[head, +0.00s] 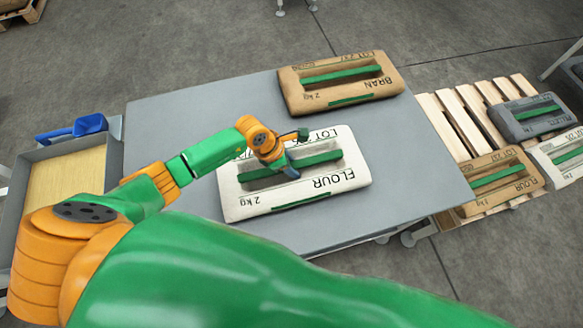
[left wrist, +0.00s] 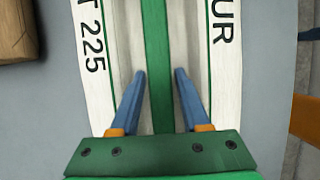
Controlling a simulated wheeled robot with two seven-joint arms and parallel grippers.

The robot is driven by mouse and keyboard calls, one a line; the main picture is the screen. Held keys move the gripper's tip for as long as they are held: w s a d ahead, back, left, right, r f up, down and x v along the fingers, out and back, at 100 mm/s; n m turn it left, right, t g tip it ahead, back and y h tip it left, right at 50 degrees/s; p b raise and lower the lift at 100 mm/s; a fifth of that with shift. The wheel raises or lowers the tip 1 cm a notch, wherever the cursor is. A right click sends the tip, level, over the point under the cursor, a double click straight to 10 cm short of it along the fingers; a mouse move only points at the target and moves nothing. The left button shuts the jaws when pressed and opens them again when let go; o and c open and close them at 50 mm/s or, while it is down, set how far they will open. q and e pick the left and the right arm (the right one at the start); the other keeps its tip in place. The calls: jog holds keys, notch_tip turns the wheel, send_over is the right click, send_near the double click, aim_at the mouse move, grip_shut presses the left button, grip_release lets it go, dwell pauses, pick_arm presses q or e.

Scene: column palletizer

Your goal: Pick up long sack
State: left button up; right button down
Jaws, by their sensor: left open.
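A white sack marked FLOUR (head: 240,205) lies flat on the grey table (head: 170,130), with a raised green strip along its middle. It fills much of the left wrist view (left wrist: 95,75). A tan sack marked BRAN (head: 375,90) lies behind it, towards the table's back right. My left gripper (head: 292,160) is over the white sack at its green strip. In the left wrist view its blue fingers (left wrist: 160,74) are open, one on each side of the strip, with gaps. I cannot tell whether they touch the sack. My right gripper is not in view.
A wooden pallet (head: 447,125) at right holds a grey sack (head: 535,118), a tan sack (head: 505,178) and a white sack (head: 565,158). A tray with a yellow inside (head: 65,182) and a blue scoop-like item (head: 90,124) are at left. The table's back left is clear.

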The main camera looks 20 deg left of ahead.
pick_arm(q)
jog(key=shift+s, duration=0.1)
grip_shut()
jog(key=shift+r, duration=0.1)
dwell(1.0)
jog(key=shift+w+r, duration=0.15)
jog(key=shift+w, duration=0.15)
